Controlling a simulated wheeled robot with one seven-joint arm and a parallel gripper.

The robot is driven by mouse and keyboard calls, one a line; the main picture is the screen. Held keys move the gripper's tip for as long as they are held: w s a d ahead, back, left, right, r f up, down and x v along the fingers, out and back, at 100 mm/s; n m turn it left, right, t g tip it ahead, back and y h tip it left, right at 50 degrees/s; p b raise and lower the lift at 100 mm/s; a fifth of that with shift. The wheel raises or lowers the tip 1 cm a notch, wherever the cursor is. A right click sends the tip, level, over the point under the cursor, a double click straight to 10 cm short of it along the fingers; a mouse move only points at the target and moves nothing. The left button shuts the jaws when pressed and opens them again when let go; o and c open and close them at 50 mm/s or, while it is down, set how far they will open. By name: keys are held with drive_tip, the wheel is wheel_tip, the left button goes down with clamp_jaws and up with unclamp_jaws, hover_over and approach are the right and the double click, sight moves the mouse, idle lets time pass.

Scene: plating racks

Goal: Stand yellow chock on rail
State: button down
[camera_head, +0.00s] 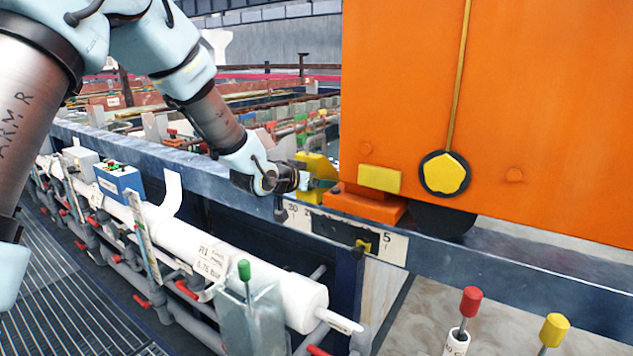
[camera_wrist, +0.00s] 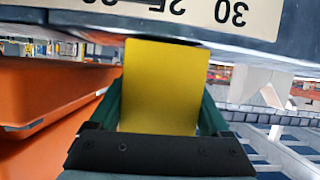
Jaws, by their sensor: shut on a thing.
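The yellow chock (camera_head: 316,166) is at my gripper (camera_head: 312,184) in the head view, at the height of the blue rail (camera_head: 520,275) and just left of the orange carriage's foot. In the wrist view the chock (camera_wrist: 160,85) shows as a flat yellow face between the two green fingers of my gripper (camera_wrist: 160,110), which is shut on it. The rail's edge with its scale plate (camera_wrist: 200,12) crosses the top of that view, close to the chock's far end. I cannot tell whether the chock touches the rail.
A large orange carriage (camera_head: 480,110) with a dark wheel (camera_head: 442,220) stands on the rail to the right. White pipes (camera_head: 250,275) with red-handled valves and a blue box (camera_head: 118,182) line the near side. Red (camera_head: 470,301) and yellow (camera_head: 554,330) knobs stand in front.

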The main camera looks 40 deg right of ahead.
unclamp_jaws()
drive_tip(key=shift+f, duration=0.1)
drive_tip(key=shift+a, duration=0.15)
drive_tip(key=b+v, duration=0.2)
drive_tip(key=v, duration=0.8)
drive_tip(key=shift+a+r, duration=0.2)
drive_tip(key=shift+r, duration=0.05)
